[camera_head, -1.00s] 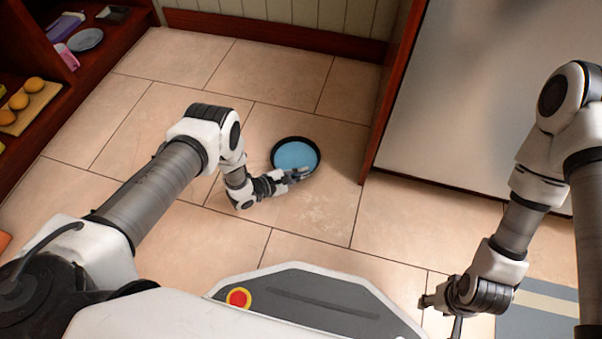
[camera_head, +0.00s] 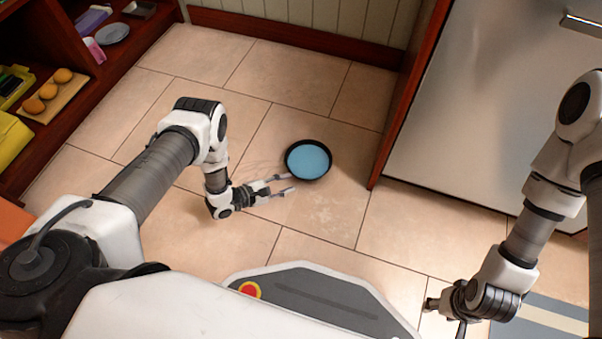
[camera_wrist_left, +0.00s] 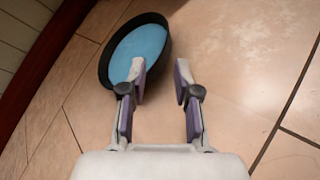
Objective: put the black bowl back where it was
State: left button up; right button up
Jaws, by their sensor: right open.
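The black bowl (camera_head: 308,160), blue inside, sits upright on the tiled floor in the head view, left of the white cabinet-like panel. It also shows at the upper left of the left wrist view (camera_wrist_left: 105,72). My left gripper (camera_head: 286,183) is open and empty, just below and left of the bowl in the head view, with a small gap. In the wrist view (camera_wrist_left: 158,78) its left finger overlaps the bowl's near edge, and bare floor shows between the fingers. My right gripper (camera_head: 440,308) is open at the lower right, far from the bowl, partly hidden.
A dark red shelf (camera_head: 75,90) stands at the left with a board of round orange items (camera_head: 48,92) and a grey plate (camera_head: 112,33). A white panel (camera_head: 480,110) with dark red edging stands at the right. A striped mat (camera_head: 540,325) lies lower right. Floor around the bowl is clear.

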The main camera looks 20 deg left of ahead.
pick_arm(q)
jog(key=shift+s+a+r, duration=0.2)
jog(key=shift+s+a, duration=0.2)
jog(key=shift+s, duration=0.1)
jog(key=shift+m+y, duration=0.3)
jog(key=shift+s+d+r+m+g+y, duration=0.15)
jog(key=shift+s+m+g+y, duration=0.15)
jog(key=shift+m+y, duration=0.4)
jog(key=s+a+r+m+g+y, duration=0.2)
jog(key=s+r+m+g+y, duration=0.3)
jog(key=s+m, duration=0.55)
jog(key=s+a+r+m+g+y, duration=0.25)
jog(key=s+r+m+g, duration=0.45)
jog(key=s, duration=0.6)
notch_tip(320, 180, up, 44)
jog(key=t+p, duration=0.2)
jog(key=p, duration=4.3)
jog(key=shift+d+r+m, duration=0.15)
jog(key=shift+d+m, duration=0.1)
jog(key=shift+m, duration=0.1)
jog(key=shift+w, duration=0.2)
